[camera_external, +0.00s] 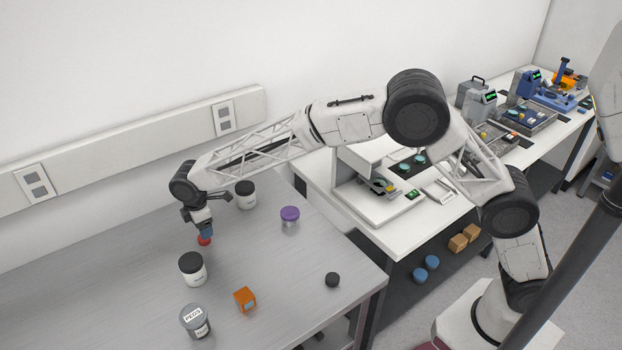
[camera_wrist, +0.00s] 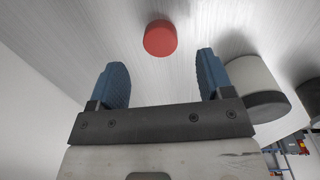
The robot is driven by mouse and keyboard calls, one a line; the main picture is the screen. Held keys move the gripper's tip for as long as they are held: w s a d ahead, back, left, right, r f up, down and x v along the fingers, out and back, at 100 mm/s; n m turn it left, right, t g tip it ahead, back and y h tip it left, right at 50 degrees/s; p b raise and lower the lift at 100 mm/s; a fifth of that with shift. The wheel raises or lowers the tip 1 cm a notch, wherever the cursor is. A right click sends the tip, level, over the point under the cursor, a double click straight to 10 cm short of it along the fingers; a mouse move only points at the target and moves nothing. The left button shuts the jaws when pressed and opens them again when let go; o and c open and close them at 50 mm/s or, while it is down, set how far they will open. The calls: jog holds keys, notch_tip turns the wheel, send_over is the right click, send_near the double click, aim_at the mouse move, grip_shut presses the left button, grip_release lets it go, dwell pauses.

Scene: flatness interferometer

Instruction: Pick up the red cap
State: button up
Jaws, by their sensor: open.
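The red cap (camera_external: 204,240) is a small red disc on the grey metal table (camera_external: 100,285). In the external view it shows just below my gripper (camera_external: 207,230), which partly covers it. In the wrist view the red cap (camera_wrist: 160,38) lies beyond my gripper's blue fingertips (camera_wrist: 160,70), roughly centred between them. My gripper is open, and nothing is between its fingers. The exact height of the fingers over the cap cannot be told.
A white jar with a dark lid (camera_external: 192,269) stands in front of the cap, and another (camera_external: 245,194) stands behind.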

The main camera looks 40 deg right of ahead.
jog(key=shift+f, duration=0.1)
jog(key=shift+w+a+f, duration=0.1)
jog(key=shift+a+f, duration=0.05)
jog(key=shift+f, duration=2.35)
jog(key=shift+c, duration=0.4)
jog(key=c, duration=0.9)
